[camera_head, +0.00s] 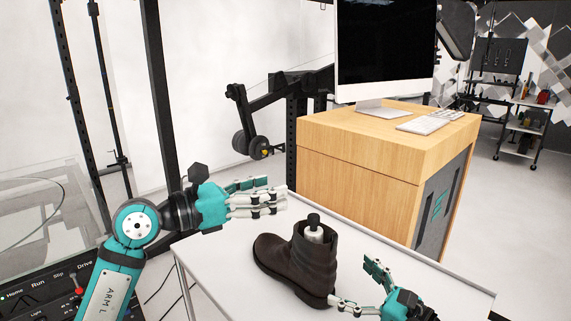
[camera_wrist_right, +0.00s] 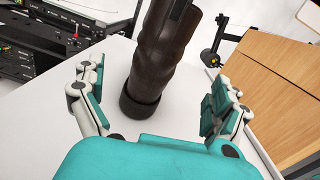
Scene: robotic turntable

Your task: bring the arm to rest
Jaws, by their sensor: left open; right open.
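My left gripper (camera_head: 262,198) is open and empty, held out to the right above the left part of the white table (camera_head: 215,262). My right gripper (camera_head: 358,287) is open at the lower right, close to the heel side of a dark brown boot (camera_head: 290,262). The boot stands on the table with its toe to the left, and a dark-topped light insert (camera_head: 314,229) shows in its opening. In the right wrist view, the boot (camera_wrist_right: 160,60) shows beyond and between the spread fingers of the right gripper (camera_wrist_right: 158,105). Contact with the boot cannot be told.
A wooden cabinet (camera_head: 360,152) with a monitor (camera_head: 385,45) and keyboard (camera_head: 430,122) stands behind the table. A control panel (camera_head: 45,295) and a glass turntable (camera_head: 40,210) are at the left. Dark frame posts (camera_head: 157,90) stand behind my left arm. The table's front left is clear.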

